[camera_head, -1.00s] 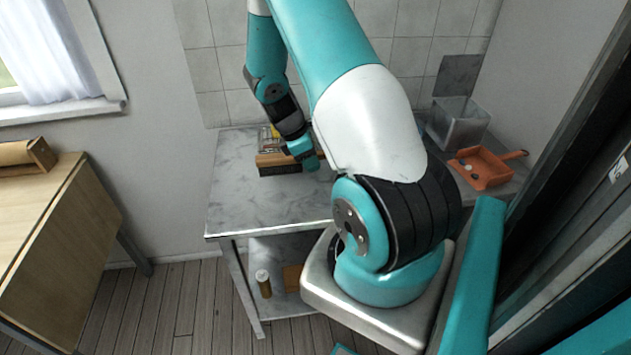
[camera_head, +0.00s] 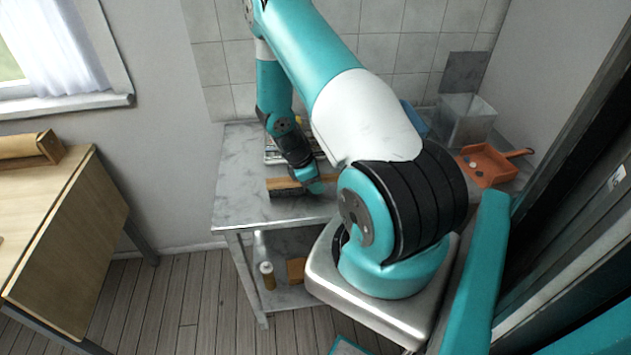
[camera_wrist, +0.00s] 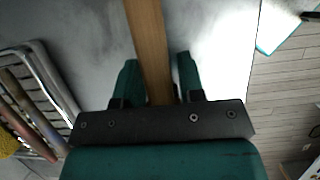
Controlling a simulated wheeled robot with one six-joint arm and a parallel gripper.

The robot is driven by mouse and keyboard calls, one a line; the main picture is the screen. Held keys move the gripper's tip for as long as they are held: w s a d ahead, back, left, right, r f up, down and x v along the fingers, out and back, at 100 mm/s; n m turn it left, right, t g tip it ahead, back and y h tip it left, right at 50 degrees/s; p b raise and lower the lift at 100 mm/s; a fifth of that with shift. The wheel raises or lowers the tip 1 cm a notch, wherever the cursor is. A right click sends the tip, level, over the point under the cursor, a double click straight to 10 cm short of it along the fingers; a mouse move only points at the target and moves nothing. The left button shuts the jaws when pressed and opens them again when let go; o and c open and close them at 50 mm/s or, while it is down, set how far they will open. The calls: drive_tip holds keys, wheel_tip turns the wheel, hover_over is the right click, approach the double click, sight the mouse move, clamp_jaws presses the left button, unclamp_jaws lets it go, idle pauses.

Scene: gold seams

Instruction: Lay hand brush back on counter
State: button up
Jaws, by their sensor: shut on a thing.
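The hand brush (camera_head: 283,185) has a wooden back and dark bristles. In the head view it lies low over the front part of the grey counter (camera_head: 243,190); I cannot tell whether its bristles touch the top. In the wrist view its wooden back (camera_wrist: 147,40) runs upward between the teal fingers. My gripper (camera_wrist: 156,82) is shut on the brush; in the head view the gripper (camera_head: 312,180) is at the brush's right end. My arm hides part of the counter to the right.
A wire rack (camera_wrist: 38,85) with utensils stands close behind the brush. An orange dustpan (camera_head: 487,165) and a clear bin (camera_head: 465,120) are at the right. A bottle (camera_head: 268,275) stands on the lower shelf. The counter's left part is bare.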

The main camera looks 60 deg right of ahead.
drive_tip(key=o, duration=0.9)
drive_tip(key=shift+f, duration=0.1)
drive_tip(key=b+v, duration=0.2)
drive_tip(key=v, duration=1)
drive_tip(key=shift+a+r, duration=0.1)
drive_tip(key=shift+r, duration=0.15)
drive_tip(key=a+r+t+y, duration=0.1)
drive_tip(key=a+r, duration=0.4)
drive_tip(key=a, duration=0.3)
drive_tip(key=w+a+r+m+t+y, duration=0.15)
drive_tip(key=a+r, duration=0.25)
drive_tip(key=a, duration=0.4)
drive_tip(key=a+r+n+t+y, duration=0.1)
drive_tip(key=a+r, duration=0.4)
drive_tip(key=a, duration=0.3)
drive_tip(key=s+a+r+y, duration=0.1)
drive_tip(key=s+a+r, duration=0.1)
drive_tip(key=s+a, duration=0.3)
drive_tip(key=s+a+r+y, duration=0.1)
drive_tip(key=s+a+r, duration=0.2)
drive_tip(key=s+a, duration=0.1)
drive_tip(key=s+a+r+y, duration=0.1)
drive_tip(key=s+a+r, duration=0.1)
drive_tip(key=s+a, duration=0.3)
drive_tip(key=shift+s+a+r+m+y, duration=0.15)
drive_tip(key=shift+s+a, duration=0.05)
drive_tip(key=shift+s, duration=0.15)
drive_tip(key=shift+s+a+r+m+y, duration=0.1)
drive_tip(key=shift+s+a+r, duration=0.05)
drive_tip(key=shift+s, duration=0.25)
